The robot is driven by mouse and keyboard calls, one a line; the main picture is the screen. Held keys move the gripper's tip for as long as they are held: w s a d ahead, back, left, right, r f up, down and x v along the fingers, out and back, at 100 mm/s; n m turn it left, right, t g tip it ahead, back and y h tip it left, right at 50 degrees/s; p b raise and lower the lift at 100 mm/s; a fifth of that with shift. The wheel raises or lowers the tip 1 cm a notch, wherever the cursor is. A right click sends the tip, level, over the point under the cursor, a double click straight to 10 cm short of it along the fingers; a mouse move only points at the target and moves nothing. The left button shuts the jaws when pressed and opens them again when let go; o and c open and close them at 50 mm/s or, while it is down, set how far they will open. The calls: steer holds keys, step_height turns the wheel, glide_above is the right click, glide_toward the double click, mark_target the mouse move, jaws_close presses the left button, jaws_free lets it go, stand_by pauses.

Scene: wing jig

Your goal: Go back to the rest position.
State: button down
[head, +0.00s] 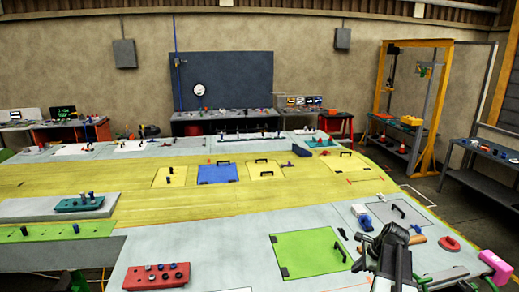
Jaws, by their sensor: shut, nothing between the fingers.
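My gripper (364,250) shows at the lower right, at the end of my dark arm. It looks shut and empty, above the grey wing surface (215,255) and just right of a green hatch panel (308,252) with a black handle. My arm hides part of the surface behind it, including part of an orange-brown handled tool (418,239).
A red block with knobs (157,276) sits front left, and a teal one (79,202) farther back. A red round piece (449,243) and a pink block (494,263) lie right of my arm. The yellow middle band holds a blue panel (217,174). An orange gantry (438,110) stands behind.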

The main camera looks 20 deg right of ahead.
steer(key=w+a+f+n+g+h, duration=0.1)
steer(key=a+n+g, duration=0.1)
steer(key=a+n, duration=1.45)
steer(key=w+a+f+n+g, duration=0.15)
steer(key=a+n, duration=0.65)
steer(key=a, duration=1.8)
steer(key=shift+m+g, duration=0.25)
steer(key=shift+g, duration=0.4)
steer(key=s+f+b, duration=0.1)
steer(key=f+b, duration=0.5)
steer(key=s+f+b, duration=0.1)
steer(key=f+b, duration=1.1)
steer(key=b, duration=0.1)
steer(key=shift+s+d+f, duration=0.15)
steer(key=shift+s+f, duration=0.15)
steer(key=shift+s, duration=0.1)
steer(key=shift+r, duration=0.2)
steer(key=shift+d, duration=0.1)
